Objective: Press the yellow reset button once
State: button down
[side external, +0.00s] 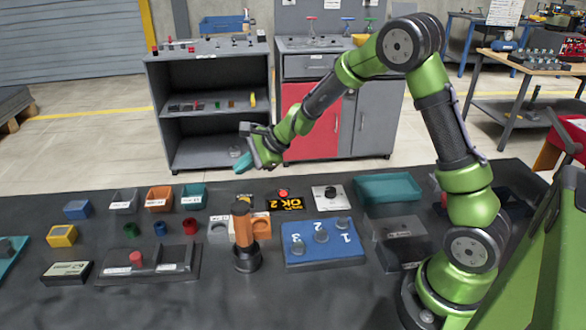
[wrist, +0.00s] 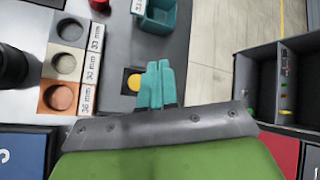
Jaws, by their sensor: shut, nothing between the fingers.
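The yellow button (wrist: 134,82) sits on a small dark base on the table, just left of my fingertips in the wrist view.
A gauge plate with round holes (wrist: 80,44) lies left of the button. A teal bin (wrist: 170,27) is nearby.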

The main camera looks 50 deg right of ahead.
jog(key=shift+f, duration=3.55)
jog(key=shift+f, duration=0.15)
jog(key=shift+f, duration=0.3)
jog(key=shift+f, duration=0.45)
jog(key=shift+r, duration=0.85)
jog(key=shift+r, duration=2.55)
